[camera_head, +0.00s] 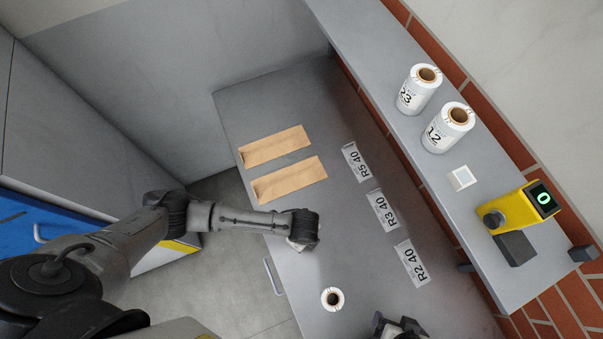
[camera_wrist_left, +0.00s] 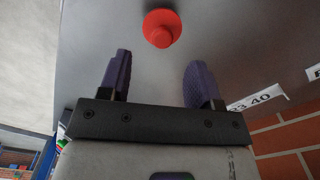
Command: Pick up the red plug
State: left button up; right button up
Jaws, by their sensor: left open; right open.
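The red plug (camera_wrist_left: 161,28) shows at the top of the left wrist view, on a grey surface. It is round with a narrower knob. I cannot find it in the head view. My left gripper (camera_wrist_left: 158,75) is open and empty, its two dark fingers on either side below the plug in the picture and apart from it. In the head view my left arm reaches over the table's near edge, and its wrist (camera_head: 303,228) hides the fingers. My right gripper (camera_head: 397,328) is open at the bottom edge, only partly in view.
The grey table (camera_head: 300,100) holds two brown paper packets (camera_head: 288,180), label cards (camera_head: 383,210) and a small white roll (camera_head: 332,299). The shelf (camera_head: 375,55) behind carries two larger rolls (camera_head: 448,128), a white square (camera_head: 461,178) and a yellow device (camera_head: 522,207).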

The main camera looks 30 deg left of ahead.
pick_arm(q)
jog(key=shift+w+a+f, duration=0.1)
jog(key=shift+a+f, duration=0.05)
jog(key=shift+f, duration=1.55)
jog(key=shift+a+f, duration=0.15)
jog(key=shift+f, duration=1.5)
jog(key=c, duration=0.6)
